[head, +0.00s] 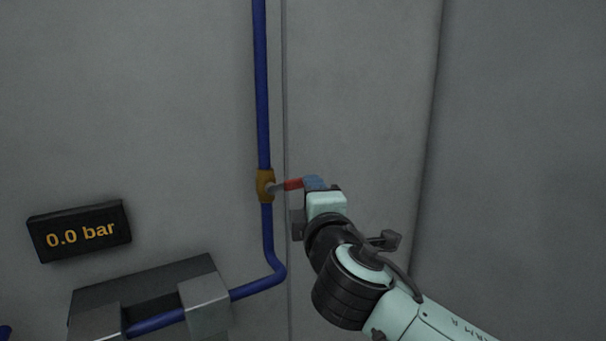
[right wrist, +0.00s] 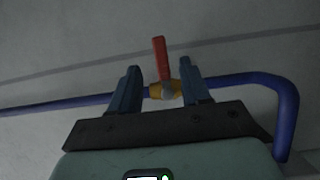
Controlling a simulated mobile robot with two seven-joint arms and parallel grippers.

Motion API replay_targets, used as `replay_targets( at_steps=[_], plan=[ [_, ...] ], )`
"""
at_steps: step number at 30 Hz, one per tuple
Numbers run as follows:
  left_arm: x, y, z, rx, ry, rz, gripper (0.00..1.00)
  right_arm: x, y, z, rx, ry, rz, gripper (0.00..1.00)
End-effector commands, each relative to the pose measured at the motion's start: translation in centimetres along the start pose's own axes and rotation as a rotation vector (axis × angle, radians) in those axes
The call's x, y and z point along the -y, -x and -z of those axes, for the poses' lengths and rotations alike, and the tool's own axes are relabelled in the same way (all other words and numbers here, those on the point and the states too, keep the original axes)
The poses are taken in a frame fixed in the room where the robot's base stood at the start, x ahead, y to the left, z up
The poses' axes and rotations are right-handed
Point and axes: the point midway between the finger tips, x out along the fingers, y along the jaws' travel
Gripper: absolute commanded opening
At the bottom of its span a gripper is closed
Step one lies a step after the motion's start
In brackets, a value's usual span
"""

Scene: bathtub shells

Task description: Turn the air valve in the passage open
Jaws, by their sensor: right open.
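The air valve has a brass body (head: 265,186) on a vertical blue pipe (head: 262,90). Its red lever (head: 293,184) sticks out to the right, across the pipe. In the right wrist view the brass body (right wrist: 168,90) and red lever (right wrist: 160,58) show between the two fingers. My right gripper (head: 314,183) is at the lever's outer end, and its near parts hide that end in the head view. The gripper (right wrist: 160,85) is open, with a gap on each side of the lever in the wrist view. My left gripper is not in view.
A black display (head: 80,231) on the grey wall reads 0.0 bar. Below it is a grey metal block (head: 205,300), where the blue pipe bends in. A wall seam runs just right of the pipe. The wall further right is bare.

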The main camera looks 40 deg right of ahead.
Motion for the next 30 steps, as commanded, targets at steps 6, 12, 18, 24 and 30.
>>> replay_targets(
  at_steps=[6, 12, 18, 24, 30],
  plan=[
    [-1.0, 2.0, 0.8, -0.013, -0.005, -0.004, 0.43, -0.4, -4.9, 0.1, 0.001, 0.002, -0.001, 0.47],
    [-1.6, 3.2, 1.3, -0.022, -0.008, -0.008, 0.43, -0.3, -8.2, 0.1, 0.000, 0.002, -0.001, 0.47],
    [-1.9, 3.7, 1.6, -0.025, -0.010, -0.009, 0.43, -0.1, -9.6, 0.0, 0.000, 0.001, -0.001, 0.47],
    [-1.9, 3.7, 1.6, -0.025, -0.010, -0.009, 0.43, 0.0, -9.7, 0.0, 0.000, 0.001, 0.000, 0.47],
    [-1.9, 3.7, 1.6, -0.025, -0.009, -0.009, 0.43, 0.0, -9.7, 0.0, -0.001, 0.001, 0.000, 0.11]
  ],
)
